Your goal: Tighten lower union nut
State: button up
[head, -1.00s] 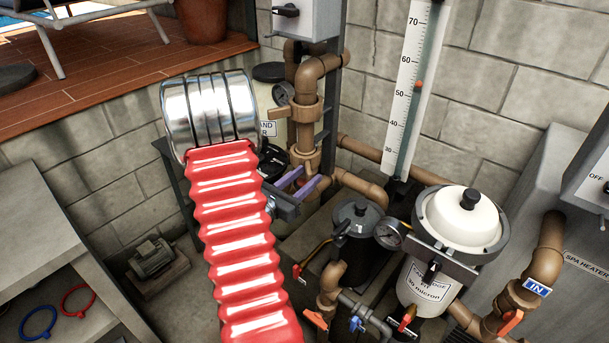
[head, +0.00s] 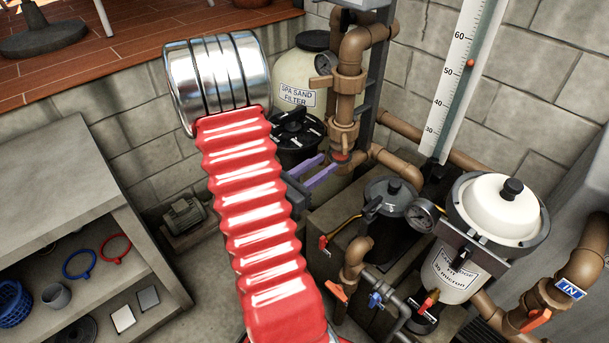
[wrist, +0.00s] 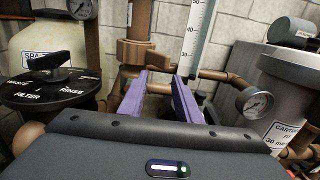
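A brown vertical pipe carries an upper collar (head: 348,86) and a lower union nut (head: 342,130). My gripper (head: 327,164) has two purple fingers pointing at the pipe just below the lower nut. The wrist view shows the fingers (wrist: 160,76) apart with nothing held between them. Whether they touch the pipe cannot be told.
The spa sand filter (head: 312,78) and its black valve head (head: 297,135) stand left of the pipe. A pressure gauge (head: 423,215) and the cartridge filter (head: 450,268) stand to the right. A shelf (head: 95,225) is at lower left.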

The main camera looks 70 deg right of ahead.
jog(key=v, duration=0.5)
jog(key=shift+w+a+r, duration=0.1)
jog(key=shift+w+a, duration=0.15)
jog(key=shift+w, duration=0.1)
dwell(0.5)
